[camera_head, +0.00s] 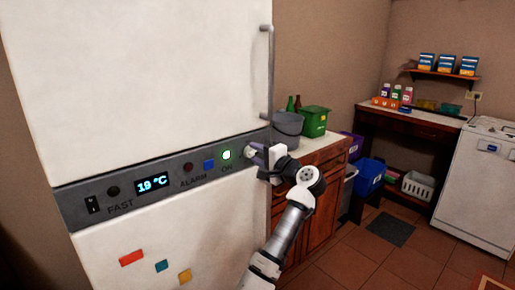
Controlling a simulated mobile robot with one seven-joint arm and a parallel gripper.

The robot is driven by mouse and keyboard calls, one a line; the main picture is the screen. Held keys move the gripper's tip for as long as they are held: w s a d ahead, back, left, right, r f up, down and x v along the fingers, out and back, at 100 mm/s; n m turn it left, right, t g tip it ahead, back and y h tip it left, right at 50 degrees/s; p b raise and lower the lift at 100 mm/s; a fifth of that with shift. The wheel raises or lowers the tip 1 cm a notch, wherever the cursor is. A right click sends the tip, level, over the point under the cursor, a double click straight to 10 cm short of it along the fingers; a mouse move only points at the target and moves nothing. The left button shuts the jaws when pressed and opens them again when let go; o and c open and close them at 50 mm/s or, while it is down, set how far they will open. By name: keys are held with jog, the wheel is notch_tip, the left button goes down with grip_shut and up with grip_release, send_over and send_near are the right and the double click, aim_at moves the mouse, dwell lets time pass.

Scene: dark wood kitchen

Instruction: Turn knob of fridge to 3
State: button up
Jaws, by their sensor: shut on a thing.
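The white fridge (140,75) fills the left of the view, with a dark control panel (75,208) across its middle. The panel has a display reading 19 °C (153,185), a lit green light (227,155) above "ON", and a dark ALARM button (188,167). My gripper (254,152) is at the panel's right end, just right of the green light, with its fingers closed against the panel. It is shut on the knob there. The gripper covers the knob, and its pointer and numbers cannot be read.
A vertical door handle (270,75) stands out above my gripper. A grey bucket (287,128) and a green bin (314,121) stand on the counter to the right. Blue crates (368,175) and a white basket (418,186) are farther back. Tiled floor (350,255) is open at the lower right.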

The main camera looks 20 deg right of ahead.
jog(key=m+p, duration=0.3)
jog(key=shift+m, duration=0.3)
jog(key=m+p, duration=0.3)
jog(key=shift+a+f+m, duration=0.1)
jog(key=shift+m, duration=0.2)
jog(key=m, duration=0.1)
jog(key=m+p, duration=0.1)
jog(key=m, duration=0.3)
jog(key=shift+a+f, duration=0.1)
jog(key=shift+f, duration=0.2)
jog(key=shift+m, duration=0.3)
jog(key=o, duration=1)
jog(key=shift+s, duration=0.1)
